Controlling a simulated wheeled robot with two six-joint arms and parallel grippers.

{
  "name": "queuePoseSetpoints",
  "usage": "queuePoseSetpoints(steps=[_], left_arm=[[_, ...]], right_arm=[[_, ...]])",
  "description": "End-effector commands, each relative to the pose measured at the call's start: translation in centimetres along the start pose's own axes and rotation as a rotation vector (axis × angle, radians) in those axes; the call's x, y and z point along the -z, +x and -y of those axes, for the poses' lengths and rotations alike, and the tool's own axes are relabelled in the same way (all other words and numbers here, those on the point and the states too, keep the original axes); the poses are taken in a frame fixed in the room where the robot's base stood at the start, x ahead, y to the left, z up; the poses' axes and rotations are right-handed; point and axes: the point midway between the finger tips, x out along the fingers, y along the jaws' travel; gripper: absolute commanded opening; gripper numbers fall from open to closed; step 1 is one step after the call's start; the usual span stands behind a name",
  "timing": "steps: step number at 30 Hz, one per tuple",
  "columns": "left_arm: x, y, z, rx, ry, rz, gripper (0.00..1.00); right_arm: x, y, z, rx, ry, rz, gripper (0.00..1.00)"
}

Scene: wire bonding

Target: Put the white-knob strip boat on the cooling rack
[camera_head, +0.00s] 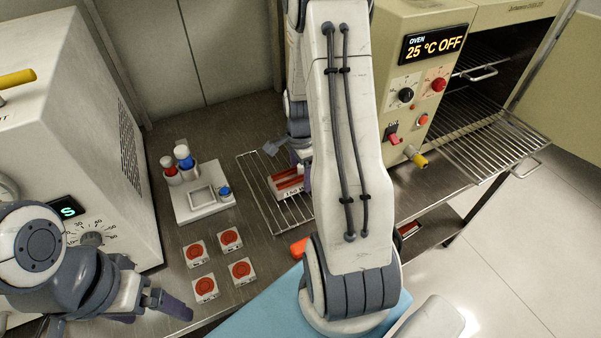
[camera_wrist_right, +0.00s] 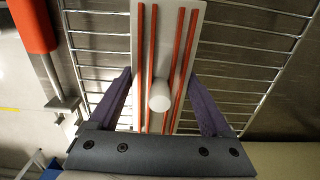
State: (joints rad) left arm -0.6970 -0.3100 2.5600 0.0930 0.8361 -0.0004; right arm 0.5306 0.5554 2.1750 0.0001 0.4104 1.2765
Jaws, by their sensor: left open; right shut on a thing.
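The strip boat (camera_wrist_right: 149,25) is a pale narrow plate with red strips along it and a white knob (camera_wrist_right: 159,97) in its middle. My right gripper (camera_wrist_right: 161,78) is shut on the boat, one purple finger along each long side, with the knob between them. The boat lies over the wire cooling rack (camera_wrist_right: 267,32); I cannot tell whether it touches the wires. In the head view the boat (camera_head: 286,181) shows over the rack (camera_head: 257,184), partly hidden by my right arm. My left gripper (camera_head: 168,303) is open and empty at the lower left.
A white fixture (camera_head: 196,206) with red- and blue-capped bottles stands left of the rack. Several small tiles with red discs (camera_head: 206,287) lie in front of it. The oven (camera_head: 415,90) stands open at right with its wire shelf (camera_head: 490,135) out. An orange item (camera_head: 299,247) lies near the blue mat (camera_head: 262,318).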

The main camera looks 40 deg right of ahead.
Motion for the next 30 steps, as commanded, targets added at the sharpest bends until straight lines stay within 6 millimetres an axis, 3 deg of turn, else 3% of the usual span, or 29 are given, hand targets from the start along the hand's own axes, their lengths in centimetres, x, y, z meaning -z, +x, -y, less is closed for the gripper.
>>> queuePoseSetpoints(steps=[1,2,13,24,30], left_arm=[[0.0,0.1,0.0,0.000,0.000,0.000,0.96],[0.0,0.0,0.0,0.000,0.000,0.000,0.96],[0.0,-0.2,0.0,0.000,0.000,0.000,0.96],[0.0,-0.5,0.0,0.000,0.000,0.000,0.96],[0.0,-0.5,0.0,0.000,0.000,0.000,0.96]], right_arm=[[0.0,0.1,0.0,0.000,0.000,0.000,0.93],[0.0,0.1,0.0,0.000,0.000,0.000,1.00],[0.0,-1.1,0.1,0.003,-0.001,-0.001,1.00],[0.0,-8.7,0.2,0.006,0.000,-0.002,1.00],[0.0,-11.4,0.1,0.003,0.000,-0.001,1.00]])
